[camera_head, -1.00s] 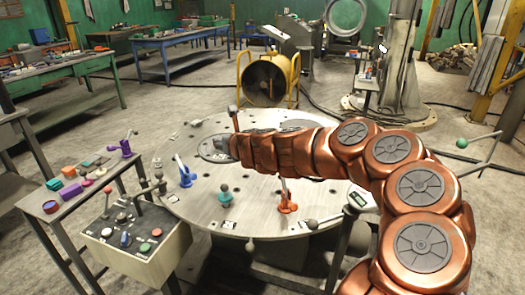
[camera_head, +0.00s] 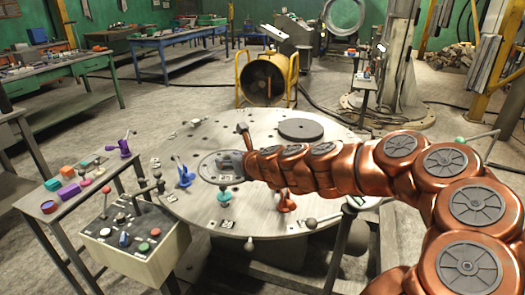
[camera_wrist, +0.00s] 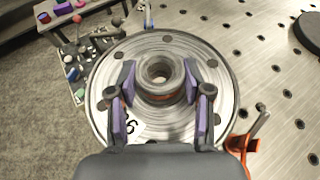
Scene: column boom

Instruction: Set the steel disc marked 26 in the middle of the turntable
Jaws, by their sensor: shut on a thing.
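The steel disc (camera_wrist: 218,75) is a broad, flat ring of brushed metal with holes and a raised hub. A partly covered label on it reads 26. My gripper (camera_wrist: 159,84) is shut on its hub, with a purple-padded finger on either side. In the head view the disc (camera_head: 205,166) is level over the left part of the turntable (camera_head: 250,218), left of its middle. My gripper (camera_head: 236,161) reaches it from the right. I cannot tell whether the disc touches the turntable. My arm hides part of the turntable's middle.
A dark disc (camera_head: 301,129) lies on the turntable's far side. A blue clamp (camera_head: 185,174), a teal knob (camera_head: 224,197) and an orange clamp (camera_head: 286,201) stand around the left and near side. A control box (camera_head: 135,245) and small side table (camera_head: 50,207) stand at left.

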